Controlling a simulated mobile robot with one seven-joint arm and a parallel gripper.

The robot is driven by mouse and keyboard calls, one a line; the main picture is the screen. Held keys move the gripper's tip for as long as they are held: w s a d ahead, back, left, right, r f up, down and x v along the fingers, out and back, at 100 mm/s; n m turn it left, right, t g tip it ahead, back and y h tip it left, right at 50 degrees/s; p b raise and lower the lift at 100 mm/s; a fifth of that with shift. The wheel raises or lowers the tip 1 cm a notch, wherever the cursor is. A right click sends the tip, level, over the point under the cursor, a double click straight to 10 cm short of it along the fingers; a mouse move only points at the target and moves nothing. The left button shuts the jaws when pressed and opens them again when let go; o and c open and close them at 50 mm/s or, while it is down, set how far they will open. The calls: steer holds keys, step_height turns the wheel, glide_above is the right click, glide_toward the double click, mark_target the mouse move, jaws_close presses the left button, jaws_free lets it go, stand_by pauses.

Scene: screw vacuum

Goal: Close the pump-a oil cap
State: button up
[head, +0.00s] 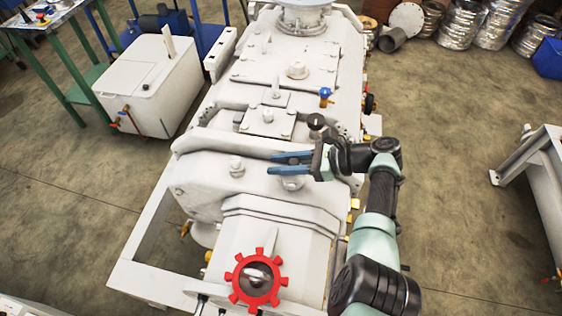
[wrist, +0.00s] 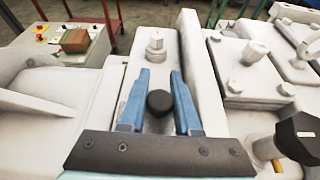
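My gripper (head: 275,162) is over the top of the white pump (head: 235,185), with its blue fingers pointing left in the head view. In the wrist view the fingers (wrist: 160,75) are apart. A round black cap (wrist: 160,102) shows between them, and a gap shows on each side. I cannot tell the height of the fingers relative to it. In the head view a pale fitting (head: 292,184) shows just below the fingers, partly hidden by them. A pale hex-topped plug (head: 237,167) stands beyond the fingertips, and shows in the wrist view (wrist: 155,45). Which part is the oil cap is not marked.
A black knob (head: 316,121) stands close behind my gripper, at the right in the wrist view (wrist: 298,138). A blue-handled valve (head: 326,97) is farther back. A red toothed wheel (head: 256,279) is at the pump's front. A raised white ridge borders the plug.

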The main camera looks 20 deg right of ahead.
steer(key=o, duration=0.4)
steer(key=b+v, duration=0.1)
steer(key=v, duration=1.2)
steer(key=shift+s+f, duration=0.1)
